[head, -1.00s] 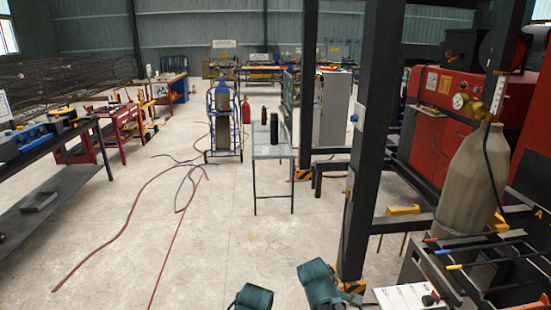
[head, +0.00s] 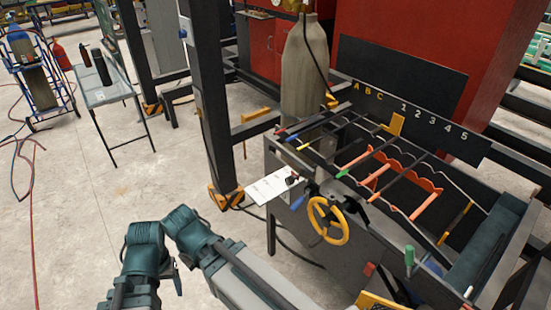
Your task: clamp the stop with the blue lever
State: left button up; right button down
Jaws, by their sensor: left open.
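A lever with a blue end (head: 298,202) sticks out at the left front of the bending bench, just below a white plate (head: 270,187) and left of the yellow handwheel (head: 328,221). The stop cannot be told apart for sure; a yellow block (head: 397,123) stands by the letter and number scale (head: 420,116). My left arm (head: 190,232) shows its teal joints at the bottom left, well short of the lever. My left gripper is open and holds nothing that I can see; its jaws are hard to make out. My right gripper is not in view.
Orange bent bars (head: 385,180) lie across the bench top. A green-handled lever (head: 409,257) stands at its front right. A dark post (head: 205,100) and a grey gas cylinder (head: 304,75) rise behind.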

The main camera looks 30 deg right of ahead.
aim_at(301, 200)
jog(key=z, duration=1.15)
